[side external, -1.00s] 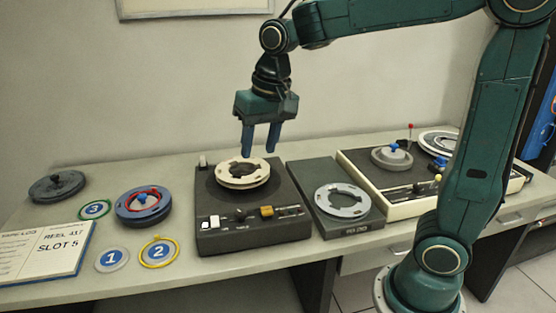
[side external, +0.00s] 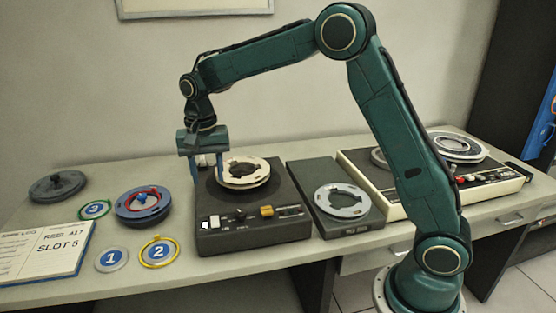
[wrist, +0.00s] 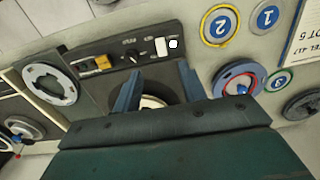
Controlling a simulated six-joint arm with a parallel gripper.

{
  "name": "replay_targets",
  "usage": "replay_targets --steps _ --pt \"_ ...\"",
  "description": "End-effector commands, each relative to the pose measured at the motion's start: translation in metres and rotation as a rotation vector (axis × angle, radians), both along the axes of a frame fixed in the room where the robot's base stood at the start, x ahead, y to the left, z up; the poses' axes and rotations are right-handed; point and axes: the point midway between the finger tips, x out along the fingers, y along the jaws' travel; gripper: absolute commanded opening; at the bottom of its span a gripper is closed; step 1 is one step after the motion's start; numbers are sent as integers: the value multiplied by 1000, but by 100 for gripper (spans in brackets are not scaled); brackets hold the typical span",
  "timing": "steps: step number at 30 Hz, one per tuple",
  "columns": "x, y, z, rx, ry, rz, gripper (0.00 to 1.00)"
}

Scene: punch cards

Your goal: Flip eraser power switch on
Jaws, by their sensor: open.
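The eraser appears to be the dark unit (side external: 250,238) in the middle of the desk, with a cream reel (side external: 262,181) on top. Its front panel has a white switch (side external: 214,221) beside a bright white spot (side external: 205,226), a black knob (side external: 240,215) and an orange switch (side external: 267,211). The white switch also shows in the wrist view (wrist: 161,47). I cannot read its label or tell its position. My gripper (side external: 208,174) is open and points down over the unit's back left, left of the reel. In the wrist view, my gripper (wrist: 159,76) has nothing between its fingertips.
A grey unit with a pale ring (side external: 342,202) stands right of the eraser. A cream-edged deck (side external: 440,203) is farther right. Left are a blue-grey reel (side external: 145,207), numbered discs (side external: 111,259), a dark reel (side external: 57,186) and an open logbook (side external: 45,252).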

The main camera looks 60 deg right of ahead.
Motion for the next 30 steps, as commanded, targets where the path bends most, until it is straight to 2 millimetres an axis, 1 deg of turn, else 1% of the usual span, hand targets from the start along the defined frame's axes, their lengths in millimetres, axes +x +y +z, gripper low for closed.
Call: replay_targets --steps 8,14,20,30 --pt "0 0 -4 0 1 1 42" --pt "-1 0 -20 0 1 1 42" --pt "-1 0 -47 0 3 1 42" --pt "-1 0 -99 0 3 1 42"
